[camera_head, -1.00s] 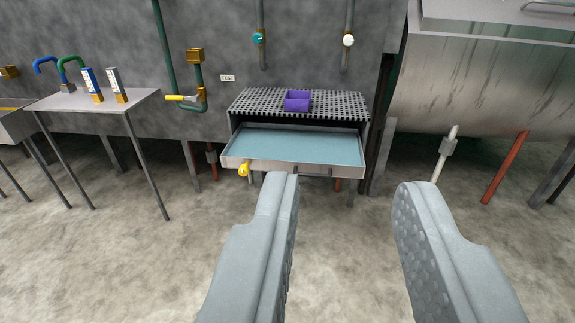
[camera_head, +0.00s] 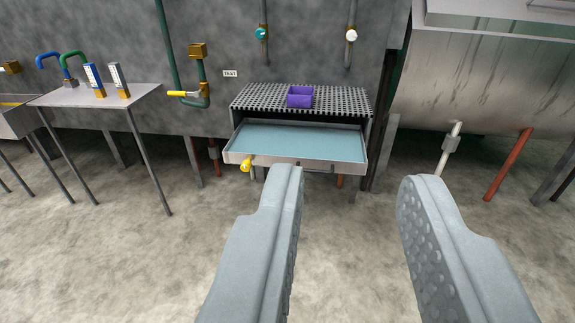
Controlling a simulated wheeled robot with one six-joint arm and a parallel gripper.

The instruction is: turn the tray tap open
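The tray (camera_head: 314,163) is a shallow pale box with blue-green liquid or a blue-green bottom, under a perforated grey shelf. A small yellow tap (camera_head: 246,164) sits on the front face of the tray near its left corner. Its handle position is too small to tell. My gripper (camera_head: 350,182) is open and empty in the foreground. Its fingers are wide apart, in front of and to the right of the tap, with clear space between. The left fingertip overlaps the tray's lower front edge in the picture.
A purple box (camera_head: 300,101) stands on the perforated shelf (camera_head: 345,101). A pipe with a yellow-handled valve (camera_head: 184,93) is on the wall beside a TEST label (camera_head: 230,73). A table (camera_head: 60,98) stands left, a large metal drum (camera_head: 480,85) right. The floor before the tray is clear.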

